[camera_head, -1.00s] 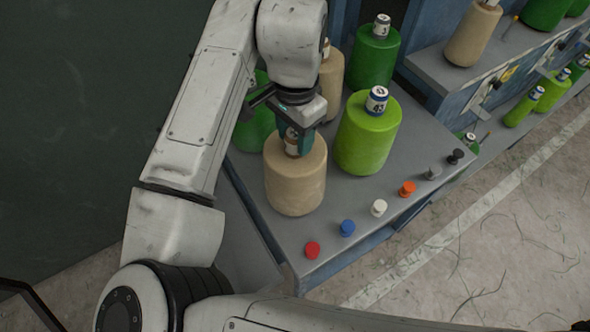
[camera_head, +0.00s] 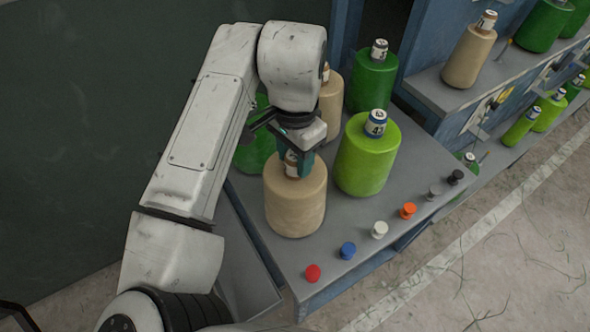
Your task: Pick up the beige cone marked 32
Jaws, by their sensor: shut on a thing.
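A beige cone (camera_head: 296,205) stands upright at the left front of the grey table, with a pale, labelled top. My gripper (camera_head: 298,165) points down over it and is shut on that top. The fingers and wrist cover most of the label, so I cannot read its number. The cone's base appears to be at the table surface; I cannot tell whether there is a gap beneath it. A second beige cone (camera_head: 331,100) stands behind, partly hidden by my arm.
A lime green cone (camera_head: 366,160) stands close on the right, a dark green one (camera_head: 372,82) behind it, another green one (camera_head: 255,145) at left. Small knobs, including red (camera_head: 313,273) and blue (camera_head: 347,251), line the front edge. A shelf (camera_head: 432,88) with more cones is at upper right.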

